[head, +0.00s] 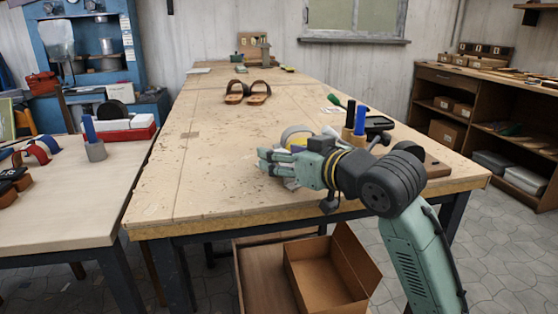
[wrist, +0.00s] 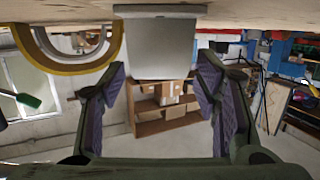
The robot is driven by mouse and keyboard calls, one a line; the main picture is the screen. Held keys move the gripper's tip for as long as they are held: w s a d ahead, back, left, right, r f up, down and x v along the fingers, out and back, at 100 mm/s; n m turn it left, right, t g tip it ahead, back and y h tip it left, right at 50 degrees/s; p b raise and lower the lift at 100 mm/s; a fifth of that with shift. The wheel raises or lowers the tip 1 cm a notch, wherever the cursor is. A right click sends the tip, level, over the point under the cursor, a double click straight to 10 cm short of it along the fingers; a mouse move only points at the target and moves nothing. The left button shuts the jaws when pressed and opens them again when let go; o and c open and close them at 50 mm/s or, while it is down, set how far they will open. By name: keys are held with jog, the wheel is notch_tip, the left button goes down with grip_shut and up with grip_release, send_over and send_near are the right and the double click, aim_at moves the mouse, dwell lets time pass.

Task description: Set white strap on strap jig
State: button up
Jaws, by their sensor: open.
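My gripper (head: 268,161) is open at the front part of the large wooden table, pointing left. In the wrist view, which looks upside down, its spread fingers (wrist: 160,76) flank a pale grey block (wrist: 160,48) on a wider plate; I cannot tell whether this is the strap jig. In the head view, a whitish arched band (head: 292,129), perhaps the white strap, shows behind my gripper, its lower part hidden. A yellow-edged arch (wrist: 112,48) with a whitish inner band (wrist: 45,45) stands at the left of the wrist view, outside the fingers.
Blue-handled (head: 361,118) and black-handled (head: 350,112) tools stand upright behind my wrist. Brown sandals (head: 259,93) sit farther back. The wooden table's left side (head: 180,165) is clear. An open cardboard box (head: 322,280) is below.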

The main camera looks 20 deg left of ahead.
jog(key=shift+w+a, duration=0.1)
jog(key=shift+a, duration=0.1)
jog(key=shift+c, duration=0.6)
jog(key=c, duration=0.9)
